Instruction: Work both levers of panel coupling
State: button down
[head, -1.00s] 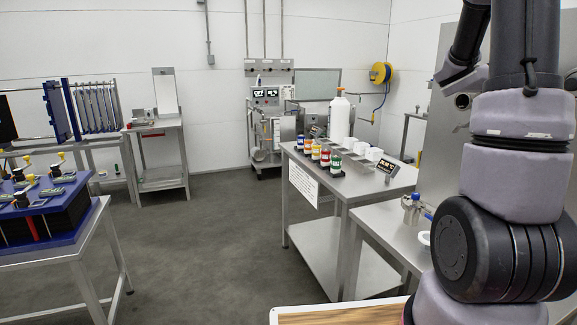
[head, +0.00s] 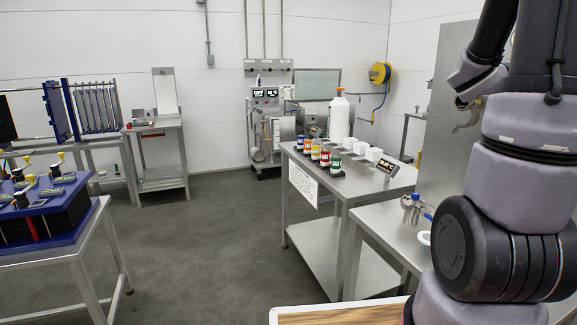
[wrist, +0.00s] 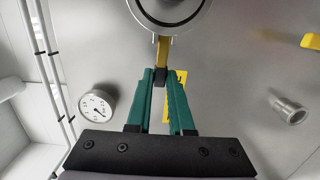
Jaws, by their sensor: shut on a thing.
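The panel coupling (wrist: 172,8) is a round metal ring with a dark inner edge, cut off at the top of the wrist view. A brass-coloured lever (wrist: 163,48) comes down from its rim and ends in a dark tip. My gripper (wrist: 160,76), with teal fingers, is shut on the lever's lower end. A second lever is not clearly visible. In the head view my arm covers much of the grey panel (head: 452,70), and a small metal and brass-coloured fitting (head: 467,120) shows below my arm.
A round gauge (wrist: 98,103) and a short pipe stub (wrist: 289,110) flank the gripper on the panel. A yellow piece (wrist: 311,41) sits at the right edge. In the head view a blue-handled metal fitting (head: 412,208) stands on the near bench.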

jog(key=shift+a+n+t, duration=0.15)
jog(key=shift+n+t, duration=0.15)
jog(key=shift+t, duration=0.2)
jog(key=t, duration=0.1)
jog(key=n+t, duration=0.1)
jog(key=n+t+y, duration=0.1)
jog(key=shift+s+a, duration=0.25)
jog(key=shift+a, duration=0.15)
jog(key=c, duration=0.7)
grip_release()
